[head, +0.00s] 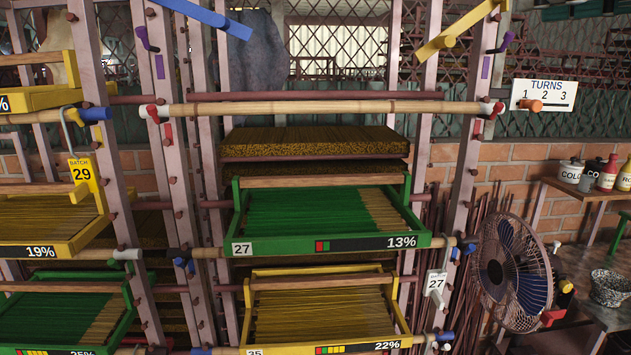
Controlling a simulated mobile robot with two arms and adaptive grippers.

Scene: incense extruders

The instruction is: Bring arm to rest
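Neither of my grippers and no part of my arms shows in the head view. A rack stands ahead, with a green tray (240,215) labelled 27 and 13% in its middle bay. A yellow tray (402,325) marked 22% sits below it. A wooden bar (320,108) with red and white ends crosses the rack above the green tray. A flat blue bar (208,17) juts in at the top left, and a flat yellow bar (456,30) slants at the top right.
More trays stand in the left bay, including a yellow tray (60,249) marked 19%. A TURNS sign (544,95) hangs at right. A fan (513,272) stands right of the rack, beside a table with a speckled bowl (610,288). Bottles (607,173) stand on a shelf behind.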

